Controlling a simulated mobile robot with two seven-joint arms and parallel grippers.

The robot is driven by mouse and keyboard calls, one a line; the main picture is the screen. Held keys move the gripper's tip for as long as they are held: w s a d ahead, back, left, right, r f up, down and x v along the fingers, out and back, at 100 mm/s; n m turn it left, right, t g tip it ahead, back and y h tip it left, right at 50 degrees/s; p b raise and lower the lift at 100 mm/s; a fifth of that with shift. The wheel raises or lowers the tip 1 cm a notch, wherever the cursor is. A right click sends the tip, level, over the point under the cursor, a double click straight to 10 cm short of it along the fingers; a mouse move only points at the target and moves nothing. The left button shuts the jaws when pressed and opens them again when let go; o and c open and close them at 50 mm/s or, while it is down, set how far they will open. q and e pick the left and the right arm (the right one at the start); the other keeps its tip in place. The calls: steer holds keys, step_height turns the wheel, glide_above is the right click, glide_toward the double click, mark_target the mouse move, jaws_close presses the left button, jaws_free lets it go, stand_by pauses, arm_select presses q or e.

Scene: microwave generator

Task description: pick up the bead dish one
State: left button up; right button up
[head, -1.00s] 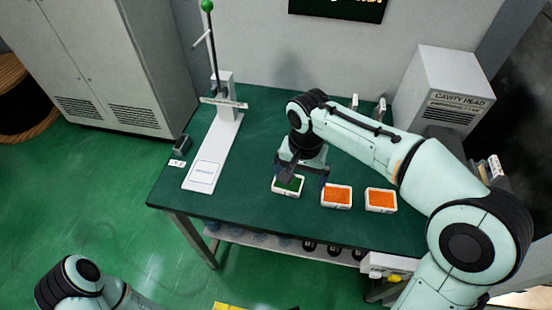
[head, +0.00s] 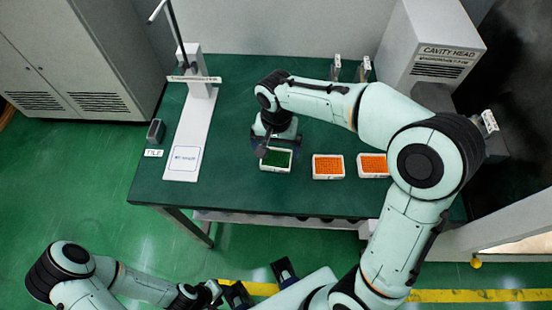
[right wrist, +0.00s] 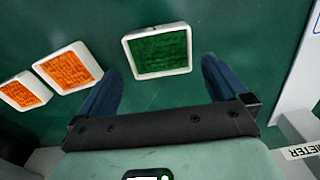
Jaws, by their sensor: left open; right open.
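Three white-rimmed square dishes of beads stand in a row on the green table. One holds green beads (head: 275,159); the middle (head: 328,167) and right (head: 372,165) ones hold orange beads. I cannot read which is dish one. My right gripper (head: 276,143) is open at the green dish's back edge, partly hidden by its own wrist. In the right wrist view, the green dish (right wrist: 158,52) lies just ahead of and between the two spread fingers, with nothing gripped. My left gripper (head: 260,283) is open and empty, low in front of the table.
A white stand with a pole (head: 192,130) is on the table's left, beside a small dark block (head: 155,131). A grey box labelled CAVITY HEAD (head: 430,55) stands at the back right. The table between the stand and green dish is clear.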

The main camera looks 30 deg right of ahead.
mark_target(276, 158)
step_height(276, 158, down, 5)
steer(key=shift+s+r, duration=0.1)
steer(key=shift+a, duration=0.1)
steer(key=c, duration=0.8)
steer(key=shift+r, duration=0.1)
